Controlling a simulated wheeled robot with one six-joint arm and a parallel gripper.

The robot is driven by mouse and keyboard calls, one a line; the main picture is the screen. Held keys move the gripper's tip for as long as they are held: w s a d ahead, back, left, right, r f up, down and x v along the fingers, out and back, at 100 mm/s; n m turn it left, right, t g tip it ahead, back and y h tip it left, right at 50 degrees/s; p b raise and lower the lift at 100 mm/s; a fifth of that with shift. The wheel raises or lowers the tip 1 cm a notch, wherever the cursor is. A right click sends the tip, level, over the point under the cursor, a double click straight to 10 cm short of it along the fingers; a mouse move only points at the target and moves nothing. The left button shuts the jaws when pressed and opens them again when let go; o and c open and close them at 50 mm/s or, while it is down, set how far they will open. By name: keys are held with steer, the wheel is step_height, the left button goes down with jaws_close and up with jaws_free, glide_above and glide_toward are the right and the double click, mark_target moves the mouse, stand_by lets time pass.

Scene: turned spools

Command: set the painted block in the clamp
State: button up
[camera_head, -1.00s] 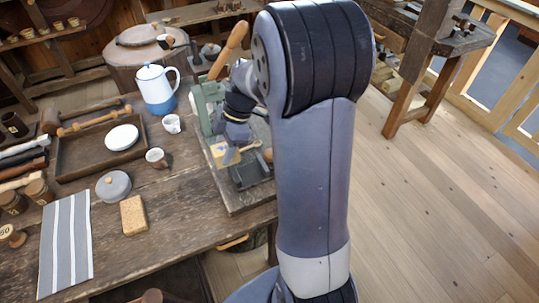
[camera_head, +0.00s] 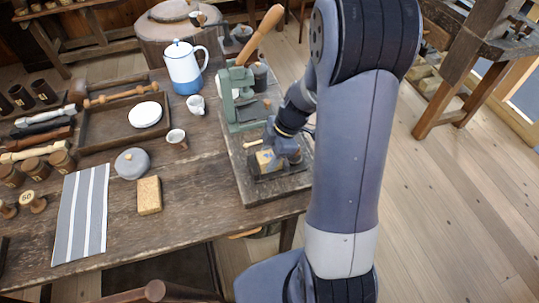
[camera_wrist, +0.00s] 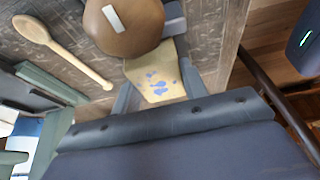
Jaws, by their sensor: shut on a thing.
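The painted block (camera_wrist: 158,84), pale wood with blue marks, is between the two fingers of my gripper (camera_wrist: 157,90) in the wrist view. My gripper (camera_head: 275,157) is shut on it. Whether the block touches the fixture is hard to tell. A brown round knob (camera_wrist: 125,25) with a white mark overlaps the block's far end in the wrist view. My gripper hides much of the fixture.
A green press (camera_head: 243,105) with a long wooden handle stands just behind on the same board. A wooden spoon (camera_wrist: 62,50) lies beside the block. Two cups, a blue-white pot (camera_head: 184,68) and a tan brick (camera_head: 149,195) stand to the left.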

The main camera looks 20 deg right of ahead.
steer(key=shift+f+b, duration=0.25)
steer(key=shift+b, duration=0.05)
steer(key=o, duration=1.1)
steer(key=shift+r, duration=0.2)
steer(key=shift+r+p, duration=0.25)
steer(key=shift+p, duration=0.15)
steer(key=v, duration=1.1)
steer(key=shift+d+r, duration=0.25)
